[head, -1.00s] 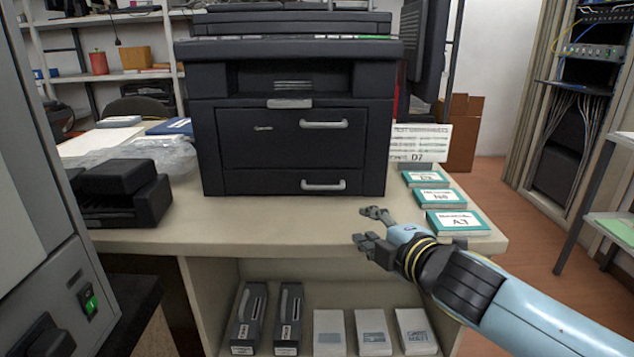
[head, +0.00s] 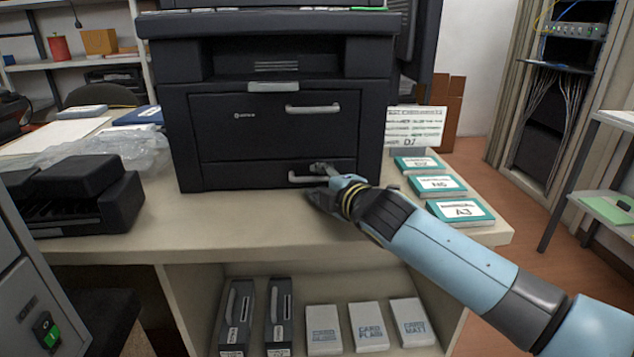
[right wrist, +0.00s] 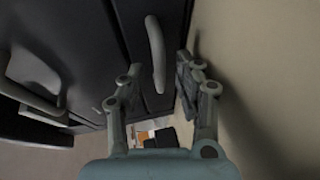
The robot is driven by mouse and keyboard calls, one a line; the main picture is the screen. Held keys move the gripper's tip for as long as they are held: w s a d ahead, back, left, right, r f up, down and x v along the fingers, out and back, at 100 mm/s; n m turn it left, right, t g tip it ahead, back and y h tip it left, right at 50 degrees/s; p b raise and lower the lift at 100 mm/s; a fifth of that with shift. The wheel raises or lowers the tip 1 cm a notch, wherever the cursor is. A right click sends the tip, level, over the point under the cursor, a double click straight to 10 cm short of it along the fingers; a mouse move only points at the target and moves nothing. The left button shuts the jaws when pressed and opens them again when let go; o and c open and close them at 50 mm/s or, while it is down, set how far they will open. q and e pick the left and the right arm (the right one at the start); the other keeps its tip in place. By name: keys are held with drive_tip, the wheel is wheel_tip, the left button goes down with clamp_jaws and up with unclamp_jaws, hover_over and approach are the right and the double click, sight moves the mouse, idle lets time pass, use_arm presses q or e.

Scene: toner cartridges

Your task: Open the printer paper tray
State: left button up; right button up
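The black printer (head: 225,140) stands on the counter. Its low paper tray (head: 240,176) is shut flush and has a silver bar handle (head: 298,179). My right gripper (head: 320,181) is at this handle and partly covers it, one finger above and one below. In the right wrist view the handle (right wrist: 156,50) lies between the spread fingers of the gripper (right wrist: 158,72), with gaps on both sides. The larger panel above carries another silver handle (head: 313,109). My left gripper is out of view.
Several teal-and-white boxes (head: 437,186) lie right of the printer by a sign (head: 414,126). A black device (head: 85,195) sits at the left. The counter (head: 240,230) in front of the printer is clear. A shelf below holds cartons.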

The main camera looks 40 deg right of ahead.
drive_tip(key=shift+w+f, duration=0.15)
drive_tip(key=shift+w, duration=0.4)
clamp_jaws()
